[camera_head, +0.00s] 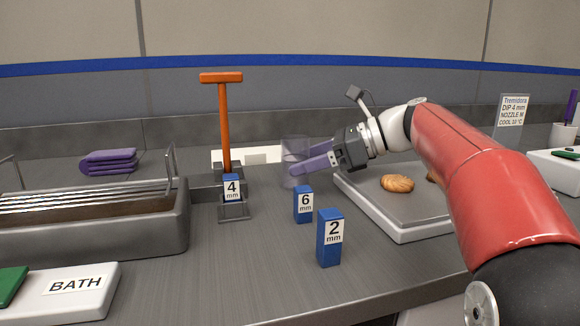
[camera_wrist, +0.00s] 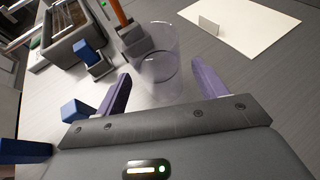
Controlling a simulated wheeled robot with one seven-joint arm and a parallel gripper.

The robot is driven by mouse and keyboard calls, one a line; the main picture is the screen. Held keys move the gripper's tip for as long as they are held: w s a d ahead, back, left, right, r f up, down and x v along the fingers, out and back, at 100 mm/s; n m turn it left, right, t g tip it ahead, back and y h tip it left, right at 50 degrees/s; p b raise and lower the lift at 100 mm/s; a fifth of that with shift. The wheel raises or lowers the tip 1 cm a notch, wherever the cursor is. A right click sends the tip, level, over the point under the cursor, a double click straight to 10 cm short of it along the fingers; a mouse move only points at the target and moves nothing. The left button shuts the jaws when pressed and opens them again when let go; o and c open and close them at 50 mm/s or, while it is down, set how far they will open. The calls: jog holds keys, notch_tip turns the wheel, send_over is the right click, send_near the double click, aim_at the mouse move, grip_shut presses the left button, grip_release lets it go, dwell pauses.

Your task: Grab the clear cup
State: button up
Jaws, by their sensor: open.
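The clear cup (camera_head: 295,160) stands upright on the grey counter in the head view, beside the orange-handled tool. It also shows in the wrist view (camera_wrist: 159,62), ahead of and partly between the purple fingers. My gripper (camera_head: 308,168) reaches in from the right at the cup, its fingers overlapping the cup in the head view. In the wrist view my gripper (camera_wrist: 160,88) is open, one finger on each side of the cup's near part. I cannot tell whether either finger touches the cup.
Blue blocks marked 4 mm (camera_head: 232,188), 6 mm (camera_head: 303,204) and 2 mm (camera_head: 330,238) stand near the cup. The orange-handled tool (camera_head: 224,120) rises just left. A tray (camera_head: 400,233) with biscuits lies right, under my arm. A bath (camera_head: 100,235) stands left.

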aim_at(287, 164)
jog(key=x, duration=0.4)
jog(key=shift+a, duration=0.3)
jog(key=shift+c, duration=0.3)
jog(key=c, duration=1)
